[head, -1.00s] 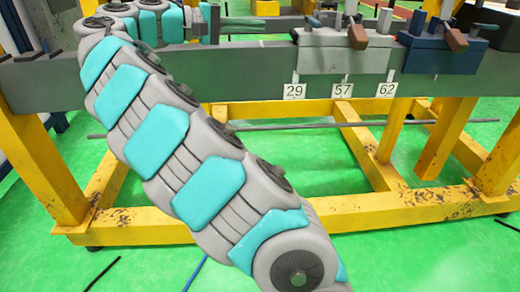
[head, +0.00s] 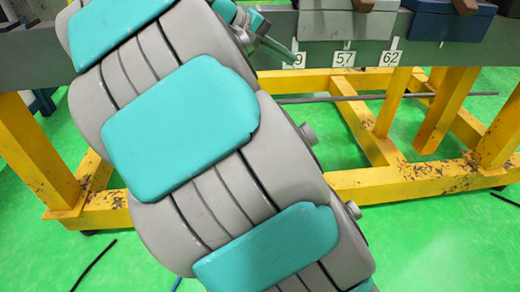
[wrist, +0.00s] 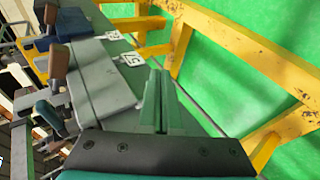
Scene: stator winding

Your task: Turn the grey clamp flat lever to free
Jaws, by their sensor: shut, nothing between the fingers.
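The grey clamp (head: 335,26) is on the front of the grey beam, above the 29 and 57 tags; the picture's top edge cuts it off. A brown lever (head: 372,5) shows at its top right. In the wrist view the grey clamp (wrist: 100,75) lies left of my fingers, with a brown lever (wrist: 57,62) standing up at its far edge. A teal piece (wrist: 48,115) shows nearer; I cannot tell which lever is the flat one. My gripper (head: 288,56) is shut and empty, in front of the beam near the 29 tag. Its fingers also show in the wrist view (wrist: 158,78).
The blue clamp (head: 450,22) sits right of the grey one, with its own brown lever (head: 466,6). A yellow frame (head: 420,190) stands below the grey beam (head: 455,57). My arm covers the left middle of the head view.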

